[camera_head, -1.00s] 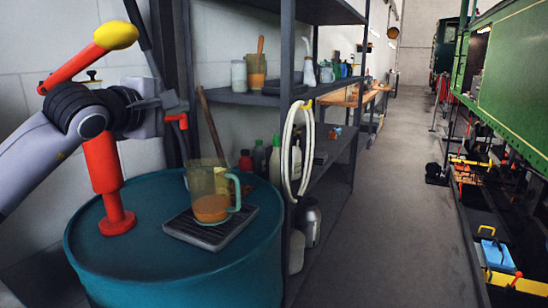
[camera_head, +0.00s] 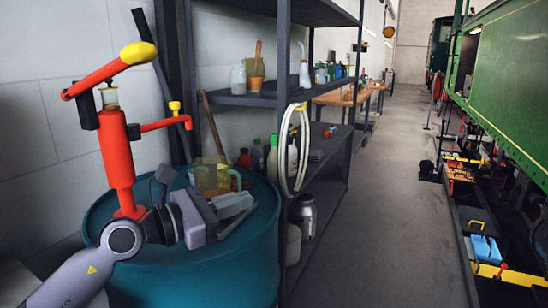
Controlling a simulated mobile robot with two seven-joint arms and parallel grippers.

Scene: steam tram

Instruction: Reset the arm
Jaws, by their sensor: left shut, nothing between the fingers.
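My left gripper (camera_head: 237,205) is shut and empty. It is low over the top of the teal drum (camera_head: 215,272), with its fingers pointing right. A red hand pump (camera_head: 117,150) with a yellow-ended lever stands on the drum, behind and left of my gripper. The gripper is apart from the lever. A see-through measuring jug (camera_head: 209,174) stands behind the gripper, which hides its lower part and most of the dark tray under it. My right gripper is not in view.
A dark shelf rack (camera_head: 268,99) stands right of the drum, with bottles and a hanging pale hose (camera_head: 285,150). A metal can (camera_head: 304,215) is on its lower level. The aisle floor (camera_head: 385,220) is clear. A green tram (camera_head: 515,90) stands at right.

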